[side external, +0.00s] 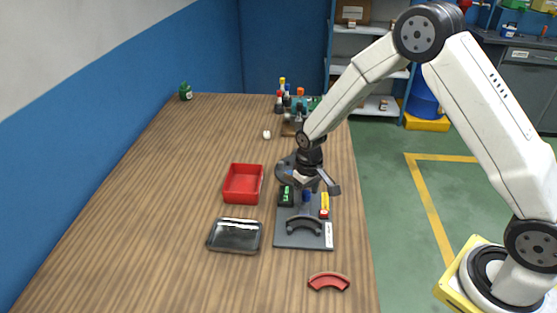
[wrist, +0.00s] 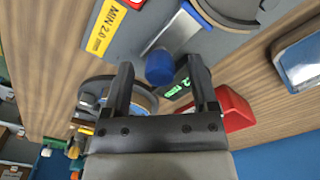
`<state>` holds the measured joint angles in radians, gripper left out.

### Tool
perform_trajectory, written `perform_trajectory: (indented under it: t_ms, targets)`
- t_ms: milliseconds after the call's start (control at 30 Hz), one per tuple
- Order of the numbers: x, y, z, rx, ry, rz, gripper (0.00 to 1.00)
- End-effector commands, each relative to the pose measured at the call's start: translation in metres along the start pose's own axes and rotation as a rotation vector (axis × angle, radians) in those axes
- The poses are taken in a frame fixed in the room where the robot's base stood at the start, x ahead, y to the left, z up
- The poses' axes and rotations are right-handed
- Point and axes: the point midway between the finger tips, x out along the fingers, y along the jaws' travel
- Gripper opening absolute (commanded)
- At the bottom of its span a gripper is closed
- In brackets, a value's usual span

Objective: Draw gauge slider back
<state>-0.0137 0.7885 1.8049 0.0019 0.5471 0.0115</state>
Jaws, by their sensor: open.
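The gauge slider shows in the wrist view as a blue knob (wrist: 160,67) at the end of a silver bar (wrist: 172,30). The knob (side external: 307,196) also shows just below my gripper in the side view. The gauge's grey base plate (side external: 285,241) lies on the bench, with a green-lit display (side external: 286,195) and a yellow "MIN 2.0 mm" label (wrist: 103,27).
A red tray (side external: 243,184) and a dark tray (side external: 235,237) stand left of the gauge. A red curved piece (side external: 328,281) lies in front. Several bottles (side external: 287,100) stand at the far end. The bench's left side is clear.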

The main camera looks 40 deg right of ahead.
Motion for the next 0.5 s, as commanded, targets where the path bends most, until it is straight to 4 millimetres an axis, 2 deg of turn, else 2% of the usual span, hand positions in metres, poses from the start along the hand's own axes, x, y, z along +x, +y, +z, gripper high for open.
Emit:
perform_trajectory:
  t_ms: [133,167,300,367,400,500]
  targets:
    - [-0.0001,0.0000,-0.0001,0.000,0.000,0.000,0.75]
    - [-0.0001,0.0000,-0.0001,0.000,0.000,0.000,0.69]
    - [-0.0003,0.0000,-0.0001,0.000,0.000,0.000,0.24]
    - [-0.0003,0.0000,-0.0001,0.000,0.000,0.000,0.05]
    - [-0.0003,0.0000,-0.0001,0.000,0.000,0.000,0.00]
    - [-0.0004,-0.0001,-0.0001,0.000,0.000,0.000,0.00]
